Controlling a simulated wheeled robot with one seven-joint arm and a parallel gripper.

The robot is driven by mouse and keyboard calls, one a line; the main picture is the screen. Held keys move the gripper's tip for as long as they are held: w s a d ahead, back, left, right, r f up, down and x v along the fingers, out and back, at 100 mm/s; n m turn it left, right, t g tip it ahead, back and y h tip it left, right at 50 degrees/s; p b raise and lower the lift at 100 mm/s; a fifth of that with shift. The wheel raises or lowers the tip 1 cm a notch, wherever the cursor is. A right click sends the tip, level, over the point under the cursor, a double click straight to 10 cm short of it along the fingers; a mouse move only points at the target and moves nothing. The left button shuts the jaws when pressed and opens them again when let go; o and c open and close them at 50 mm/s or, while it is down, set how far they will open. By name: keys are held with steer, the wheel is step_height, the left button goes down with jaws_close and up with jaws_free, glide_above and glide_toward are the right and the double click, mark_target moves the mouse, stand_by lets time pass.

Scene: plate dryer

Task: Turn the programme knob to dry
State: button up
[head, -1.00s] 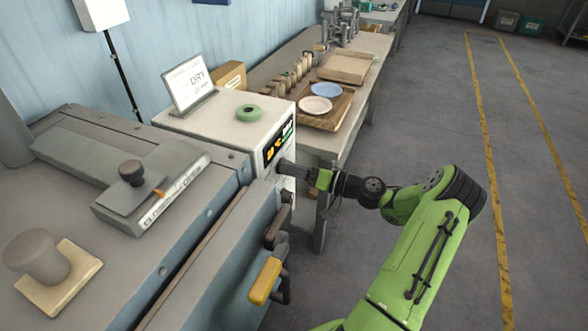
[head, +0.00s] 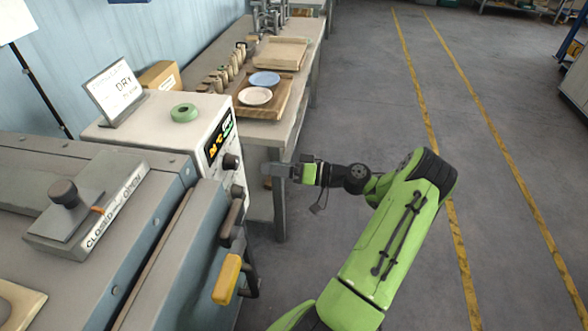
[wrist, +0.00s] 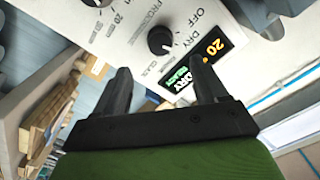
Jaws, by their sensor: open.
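The programme knob (wrist: 162,41) is a small black dial on the white control panel, with OFF, DRY and another label around it in the wrist view. Its exact pointer direction is hard to read. In the head view a dark knob (head: 231,161) sits below the display. My gripper (head: 268,170) is open and empty, apart from the panel, to its right. In the wrist view its fingers (wrist: 162,84) are spread, with the knob ahead between and beyond them.
A second knob (wrist: 97,1) with minute marks is cut off at the wrist view's top. A yellow handle (head: 227,279) juts from the machine's front. A DRY sign (head: 115,90) and green ring (head: 184,113) stand on top. A wooden tray (head: 283,93) holds plates behind.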

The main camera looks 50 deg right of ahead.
steer(key=v, duration=0.6)
steer(key=shift+s+d, duration=0.2)
steer(key=shift+s, duration=0.05)
